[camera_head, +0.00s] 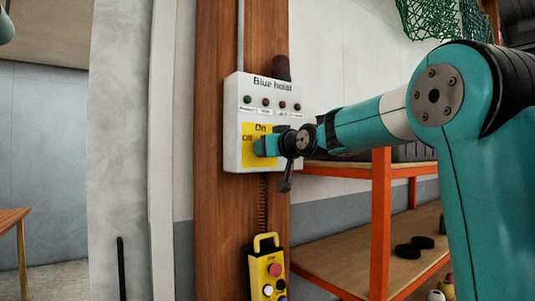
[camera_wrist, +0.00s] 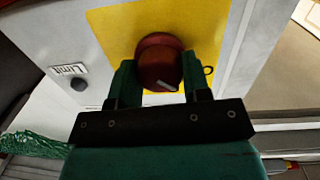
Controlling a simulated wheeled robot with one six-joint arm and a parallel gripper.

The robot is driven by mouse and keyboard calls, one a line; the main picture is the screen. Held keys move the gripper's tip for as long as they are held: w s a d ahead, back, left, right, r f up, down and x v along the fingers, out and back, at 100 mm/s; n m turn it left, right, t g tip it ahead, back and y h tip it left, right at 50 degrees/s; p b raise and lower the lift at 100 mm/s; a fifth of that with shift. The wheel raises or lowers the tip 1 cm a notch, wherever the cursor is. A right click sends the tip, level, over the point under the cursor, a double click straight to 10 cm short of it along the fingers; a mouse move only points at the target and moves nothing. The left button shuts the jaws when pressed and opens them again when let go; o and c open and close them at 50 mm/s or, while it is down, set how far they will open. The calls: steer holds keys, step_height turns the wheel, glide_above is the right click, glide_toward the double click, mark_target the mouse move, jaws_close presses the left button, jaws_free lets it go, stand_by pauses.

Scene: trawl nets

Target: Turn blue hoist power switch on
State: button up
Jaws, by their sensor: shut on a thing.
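The blue hoist control box (camera_head: 232,160) is a white box labelled "Blue hoist" on a wooden post. It carries a yellow plate (camera_head: 249,129) marked "On" and "Off"; the plate also shows in the wrist view (camera_wrist: 112,32). A red rotary switch (camera_wrist: 158,48) with a pale pointer mark sits on the yellow plate. My gripper (camera_wrist: 159,72) is shut on this switch, one green finger on each side. In the head view my gripper (camera_head: 267,146) covers the switch and the lower part of the plate.
Small indicator lights (camera_head: 266,102) line the box above the plate. A yellow pendant (camera_head: 258,283) hangs below on a coiled cord. An orange-framed shelf (camera_head: 381,220) stands right of the post, beneath my arm. A green net (camera_head: 430,18) hangs at top right.

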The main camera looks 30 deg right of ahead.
steer(key=m, duration=0.4)
steer(key=shift+b, duration=0.4)
steer(key=m+y, duration=0.1)
steer(key=m, duration=0.3)
steer(key=shift+m, duration=0.4)
steer(key=o, duration=0.9)
steer(key=shift+s+d+r+b, duration=0.15)
steer(key=shift+s+b, duration=0.7)
steer(key=shift+s, duration=2.05)
steer(key=shift+s+d+r+b, duration=0.15)
steer(key=shift+s+b, duration=0.75)
steer(key=shift+s, duration=2)
steer(key=shift+s+d+r+b, duration=0.2)
steer(key=shift+s+b, duration=0.65)
steer(key=shift+s, duration=2.05)
steer(key=shift+a, duration=0.15)
